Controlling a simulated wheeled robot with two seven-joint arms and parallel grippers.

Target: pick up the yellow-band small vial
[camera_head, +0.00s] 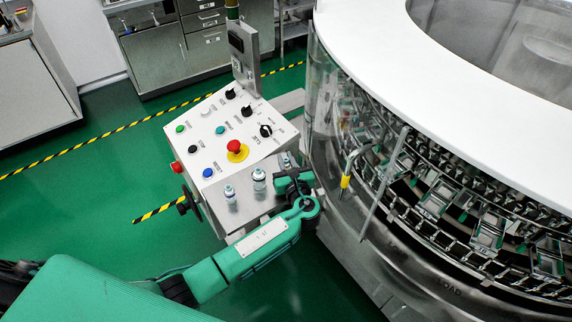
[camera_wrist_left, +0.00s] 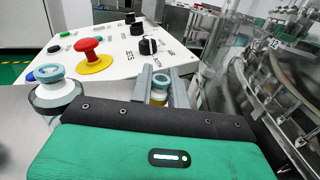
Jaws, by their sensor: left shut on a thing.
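The yellow-band small vial (camera_wrist_left: 159,88) shows in the left wrist view, with a pale blue-green top and a yellow band low on its body. It stands upright between the two grey fingers of my left gripper (camera_wrist_left: 161,82), which is shut on it. Its lower part is hidden behind the gripper's dark body. In the head view my left gripper (camera_head: 289,170) is at the right end of the ledge below the control panel, and the vial is mostly hidden there. My right gripper is not in view.
Two other vials stand upright on the ledge, a left one (camera_head: 230,195) and a larger middle one (camera_head: 259,180). The sloped control panel (camera_head: 205,118) with a red emergency button (camera_head: 234,147) rises behind. The rotary washer (camera_head: 325,110) stands close on the right.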

